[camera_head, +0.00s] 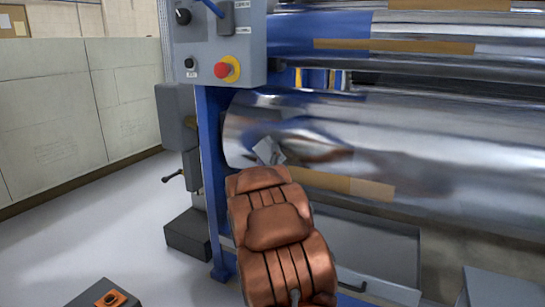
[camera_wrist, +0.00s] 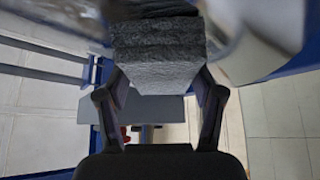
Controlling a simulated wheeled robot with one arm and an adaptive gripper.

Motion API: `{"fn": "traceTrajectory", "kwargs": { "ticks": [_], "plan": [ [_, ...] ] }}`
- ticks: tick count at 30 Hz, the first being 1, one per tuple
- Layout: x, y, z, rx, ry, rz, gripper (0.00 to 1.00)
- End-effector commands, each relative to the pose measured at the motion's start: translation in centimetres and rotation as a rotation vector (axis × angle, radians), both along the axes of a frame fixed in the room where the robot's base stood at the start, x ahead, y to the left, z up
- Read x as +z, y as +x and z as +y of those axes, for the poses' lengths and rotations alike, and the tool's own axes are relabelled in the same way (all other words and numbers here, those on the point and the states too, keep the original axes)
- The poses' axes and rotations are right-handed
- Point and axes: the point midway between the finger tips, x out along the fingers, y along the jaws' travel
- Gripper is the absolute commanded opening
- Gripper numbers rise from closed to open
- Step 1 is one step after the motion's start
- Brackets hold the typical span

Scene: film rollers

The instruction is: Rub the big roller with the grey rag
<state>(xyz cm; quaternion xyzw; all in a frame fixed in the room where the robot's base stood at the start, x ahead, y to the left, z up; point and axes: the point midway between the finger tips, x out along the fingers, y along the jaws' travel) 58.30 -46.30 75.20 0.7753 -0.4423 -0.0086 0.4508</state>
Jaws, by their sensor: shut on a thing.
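The big roller (camera_head: 420,145) is a wide, shiny metal cylinder across the right of the head view, with a tan strip along its lower side. The grey rag (camera_head: 269,151) shows as a small grey patch at its left part, just beyond the end of my copper-coloured arm. In the wrist view the rag (camera_wrist: 158,60) is a folded grey block between the dark fingers of my gripper (camera_wrist: 160,95), which is shut on it. The rag appears at or very near the roller's surface; I cannot tell whether they touch. The arm hides most of my gripper in the head view.
A grey control box (camera_head: 212,45) with a red button hangs at the upper left of the blue machine frame (camera_head: 212,130). Thinner rollers (camera_head: 410,50) lie above. A grey drawer (camera_head: 365,245) is below. Open floor (camera_head: 100,235) lies at the left.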

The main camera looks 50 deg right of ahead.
Motion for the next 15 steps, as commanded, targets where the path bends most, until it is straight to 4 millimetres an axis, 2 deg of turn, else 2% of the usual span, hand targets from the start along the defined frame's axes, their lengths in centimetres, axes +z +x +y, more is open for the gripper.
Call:
{"fn": "traceTrajectory", "kwargs": {
  "ticks": [10,15],
  "plan": [
    [-0.2,0.2,0.0,-0.001,0.004,0.003,0.39],
    [-0.2,0.0,1.1,0.0,0.004,0.002,0.39]
  ]
}}
